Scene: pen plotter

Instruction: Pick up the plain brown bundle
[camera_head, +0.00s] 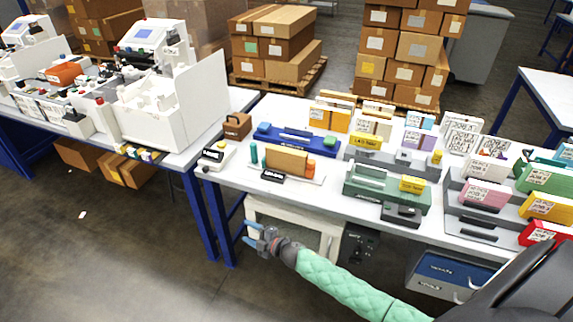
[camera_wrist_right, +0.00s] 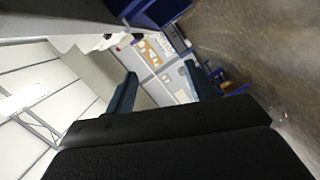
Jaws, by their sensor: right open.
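A plain brown bundle (camera_head: 285,160) stands upright on a small white tray (camera_head: 262,177) near the front edge of the white table. A black label plate is in front of it, and a green and an orange piece stand at its ends. My right gripper (camera_head: 248,233) is open and empty, below and in front of the table edge, lower left of the bundle and apart from it. Its two blue fingers also show spread in the right wrist view (camera_wrist_right: 160,74), with nothing between them. I cannot make out the bundle in that view. My left gripper is not in view.
A blue holder (camera_head: 298,141) is behind the bundle, and a green holder (camera_head: 375,187) is to its right. A small brown box (camera_head: 236,126) and a white device (camera_head: 216,155) stand at left. A white cabinet (camera_head: 290,226) is under the table. Labelled bundles crowd the right side.

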